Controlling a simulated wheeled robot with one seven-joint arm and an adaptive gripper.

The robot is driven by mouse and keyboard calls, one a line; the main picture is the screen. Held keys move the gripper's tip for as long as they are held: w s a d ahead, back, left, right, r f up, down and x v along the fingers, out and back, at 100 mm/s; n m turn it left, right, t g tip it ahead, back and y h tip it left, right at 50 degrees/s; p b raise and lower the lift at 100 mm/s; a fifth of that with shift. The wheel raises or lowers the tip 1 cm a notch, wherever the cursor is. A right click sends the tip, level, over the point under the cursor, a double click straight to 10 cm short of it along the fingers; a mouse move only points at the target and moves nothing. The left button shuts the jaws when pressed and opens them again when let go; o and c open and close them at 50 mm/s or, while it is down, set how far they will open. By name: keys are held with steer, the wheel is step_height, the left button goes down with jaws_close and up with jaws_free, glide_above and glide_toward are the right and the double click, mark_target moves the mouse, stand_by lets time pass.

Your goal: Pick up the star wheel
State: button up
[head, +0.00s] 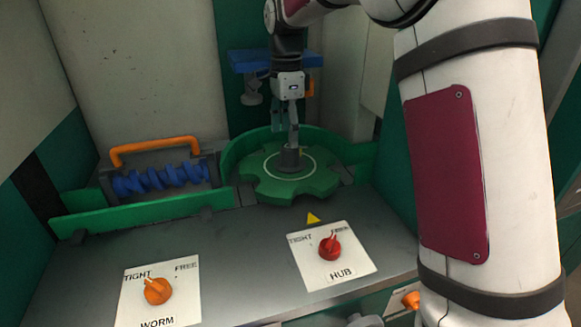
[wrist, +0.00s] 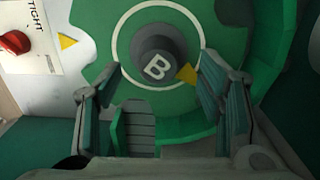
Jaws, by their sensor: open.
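The star wheel (head: 266,184) is a flat green disc with rounded notches and a pale ring, lying at the back of the grey worktop inside a curved green guard. A dark grey hub (head: 290,157) stands up at its centre. In the wrist view the star wheel (wrist: 185,98) fills the upper middle, and the hub (wrist: 158,55) shows a letter B on top with a yellow pointer beside it. My gripper (wrist: 160,82) is open and empty, its two fingers spread on either side below the hub. In the head view my gripper (head: 293,130) hangs down right above the hub.
A blue worm screw (head: 160,178) with an orange handle (head: 155,147) lies left of the wheel. In front are a HUB panel with a red knob (head: 330,247) and a WORM panel with an orange knob (head: 158,291). The curved green guard (head: 345,150) rises behind the wheel.

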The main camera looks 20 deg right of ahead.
mark_target(289, 149)
steer(key=f, duration=0.5)
steer(key=shift+s+d+p, duration=0.1)
steer(key=shift+d+p, duration=0.2)
steer(key=shift+p, duration=0.05)
steer(key=c, duration=1.2)
jaws_close()
steer(key=shift+r, duration=0.1)
